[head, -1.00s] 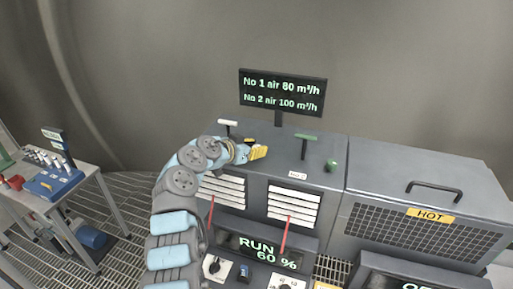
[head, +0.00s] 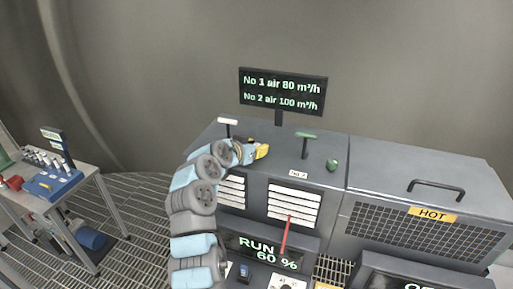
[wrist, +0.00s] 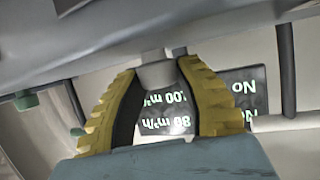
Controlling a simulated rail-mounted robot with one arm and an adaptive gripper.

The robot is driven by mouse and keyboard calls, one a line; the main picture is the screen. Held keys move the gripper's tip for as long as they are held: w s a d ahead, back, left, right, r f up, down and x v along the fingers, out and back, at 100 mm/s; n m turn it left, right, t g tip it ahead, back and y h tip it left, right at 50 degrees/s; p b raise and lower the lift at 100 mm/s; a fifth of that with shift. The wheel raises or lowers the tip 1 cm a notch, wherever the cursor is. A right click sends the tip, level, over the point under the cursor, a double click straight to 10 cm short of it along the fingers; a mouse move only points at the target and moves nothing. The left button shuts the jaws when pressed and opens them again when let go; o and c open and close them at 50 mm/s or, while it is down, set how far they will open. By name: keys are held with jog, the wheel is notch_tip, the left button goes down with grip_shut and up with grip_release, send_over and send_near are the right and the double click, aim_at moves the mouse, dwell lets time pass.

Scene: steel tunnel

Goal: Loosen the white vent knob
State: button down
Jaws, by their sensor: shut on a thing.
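My gripper (head: 262,151) has yellow ribbed fingers and is low over the left part of the grey cabinet top in the head view. In the wrist view my gripper (wrist: 157,70) is shut on a pale, whitish knob (wrist: 158,74) between its fingertips. A short stem joins this knob to the grey surface. In the head view the knob is hidden by the fingers.
A white T-handle (head: 227,122) stands behind my wrist. A green T-handle (head: 305,136) and a round green knob (head: 332,165) stand to the right. A display (head: 282,92) rises behind. A hot box (head: 430,205) is at right.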

jog(key=c, duration=0.7)
grip_release()
jog(key=shift+d, duration=0.1)
jog(key=shift+o, duration=0.2)
jog(key=shift+v, duration=0.95)
jog(key=v, duration=1)
